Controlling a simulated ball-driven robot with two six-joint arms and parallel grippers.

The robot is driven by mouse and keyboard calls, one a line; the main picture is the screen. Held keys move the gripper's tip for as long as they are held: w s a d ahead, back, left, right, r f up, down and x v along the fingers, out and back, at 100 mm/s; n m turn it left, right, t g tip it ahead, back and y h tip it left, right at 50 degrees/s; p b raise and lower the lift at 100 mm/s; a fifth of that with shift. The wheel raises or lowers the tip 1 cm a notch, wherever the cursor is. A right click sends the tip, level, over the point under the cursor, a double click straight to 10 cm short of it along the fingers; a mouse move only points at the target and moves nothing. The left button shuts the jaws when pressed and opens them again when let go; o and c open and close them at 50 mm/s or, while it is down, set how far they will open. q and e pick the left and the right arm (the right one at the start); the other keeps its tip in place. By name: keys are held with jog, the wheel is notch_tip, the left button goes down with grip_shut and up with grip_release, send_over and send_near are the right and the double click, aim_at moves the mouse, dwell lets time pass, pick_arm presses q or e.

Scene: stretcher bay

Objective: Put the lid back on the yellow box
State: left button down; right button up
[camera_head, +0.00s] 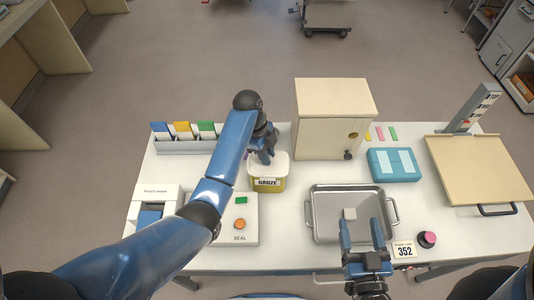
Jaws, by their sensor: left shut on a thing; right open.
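The yellow box (267,184) with a "GAUZE" label stands on the white table, left of the middle. The white lid (275,167) is at the top of the box, covering its opening from this view. I cannot tell whether it rests on the rim or is held just above it. My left gripper (264,157) is shut on the lid at its far left side; the fingertips are partly hidden by the wrist. My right gripper (362,222) is open over the near part of the metal tray, apart from the box.
A cream cabinet (328,135) stands behind the box at right. A "SEAL" panel (247,226) lies in front of the box. A card rack (185,146), teal case (394,164) and pink-topped bottle (427,239) also stand there.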

pick_arm(q)
jog(key=shift+f, duration=0.35)
dwell(0.3)
dwell(0.9)
jog(key=shift+c, duration=2)
grip_release()
jog(key=shift+r+p, duration=0.75)
jog(key=shift+r, duration=2.75)
